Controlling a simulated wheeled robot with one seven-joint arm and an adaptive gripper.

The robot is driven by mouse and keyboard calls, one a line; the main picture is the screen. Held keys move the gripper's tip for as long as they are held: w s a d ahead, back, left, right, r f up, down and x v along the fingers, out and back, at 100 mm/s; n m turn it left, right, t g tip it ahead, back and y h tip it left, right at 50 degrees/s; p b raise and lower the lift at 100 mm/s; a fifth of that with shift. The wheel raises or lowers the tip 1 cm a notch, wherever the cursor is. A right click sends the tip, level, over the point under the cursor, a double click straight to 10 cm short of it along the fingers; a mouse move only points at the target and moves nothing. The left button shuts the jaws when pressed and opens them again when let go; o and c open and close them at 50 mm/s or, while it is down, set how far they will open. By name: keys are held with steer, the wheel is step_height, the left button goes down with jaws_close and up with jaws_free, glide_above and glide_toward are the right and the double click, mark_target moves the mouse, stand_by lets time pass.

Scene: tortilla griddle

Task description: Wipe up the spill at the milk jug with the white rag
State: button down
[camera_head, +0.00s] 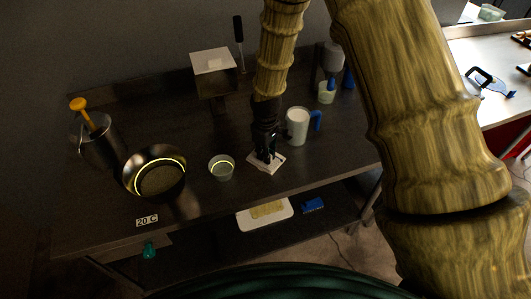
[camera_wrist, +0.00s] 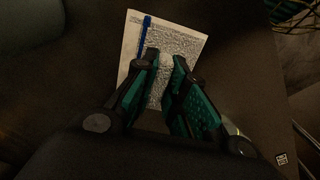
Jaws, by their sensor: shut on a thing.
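The milk jug (camera_head: 297,126) is white with a blue handle and stands upright on the dark table. A flat white rag (camera_head: 267,161) lies on the table just left of and in front of the jug. In the wrist view the rag (camera_wrist: 188,40) has a grey textured middle, pale borders and a blue strip near its left edge. My gripper (camera_head: 266,156) points down over the rag. In the wrist view its fingers (camera_wrist: 167,68) close on a pale raised part of the rag. I cannot make out the spill; the rag and gripper cover part of the surface near the jug.
A small bowl (camera_head: 222,168) and a round pan (camera_head: 157,177) stand to the left. Behind the pan is a metal pot (camera_head: 97,141) with an orange-handled tool. A box-like stand (camera_head: 213,62) is at the back. The table's front edge is close to the rag.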

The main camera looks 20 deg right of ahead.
steer(key=shift+f, duration=0.3)
steer(key=shift+s+a+f, duration=0.15)
steer(key=shift+s+a, duration=1.1)
steer(key=shift+a, duration=0.3)
steer(key=shift+s+a+p, duration=0.15)
steer(key=shift+p, duration=0.15)
steer(key=shift+w+d+r, duration=0.15)
steer(key=shift+w+d, duration=0.7)
steer(key=shift+d, duration=0.2)
steer(key=shift+w+d+r, duration=0.1)
steer(key=shift+w+d, duration=0.7)
steer(key=shift+d, duration=0.2)
steer(key=shift+w+d+f, duration=0.1)
steer(key=shift+w+d, duration=0.45)
steer(key=shift+d, duration=0.15)
steer(key=shift+w+d+f, duration=0.1)
steer(key=shift+w+d, duration=0.4)
steer(key=shift+d, duration=0.2)
